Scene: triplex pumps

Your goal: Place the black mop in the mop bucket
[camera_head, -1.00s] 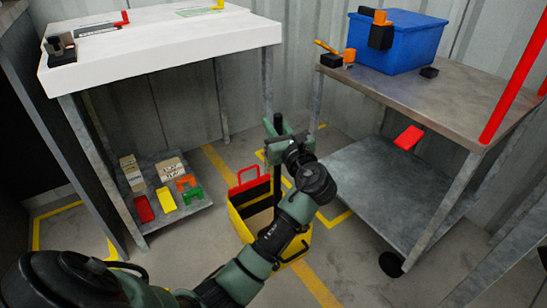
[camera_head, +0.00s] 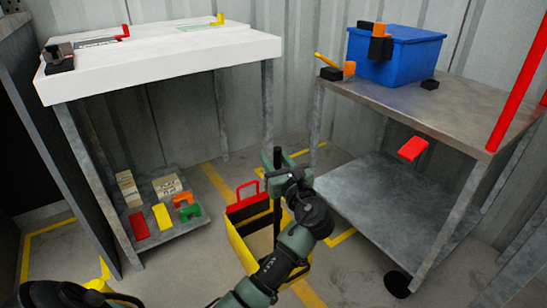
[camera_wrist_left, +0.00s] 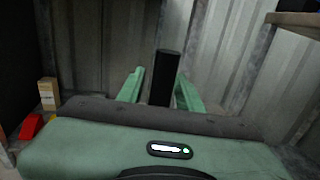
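The black mop shows as an upright black handle (camera_head: 277,160) in the head view. Its lower part runs down over the yellow mop bucket (camera_head: 241,250) and seems to go into it; my arm hides much of the bucket's right side and the mop's lower end. The bucket has a red handle (camera_head: 247,188) and stands on the floor. My left gripper (camera_head: 285,172) is around the upper part of the mop handle. In the left wrist view the black handle (camera_wrist_left: 165,75) stands between the two green fingers, with a visible gap at least on the left. My right gripper is not in view.
A white-topped table (camera_head: 160,62) stands at the left, with coloured pieces and boxes on its lower shelf (camera_head: 180,226). A metal table (camera_head: 460,115) with a blue bin (camera_head: 393,58) stands at the right. Yellow lines mark the floor between them.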

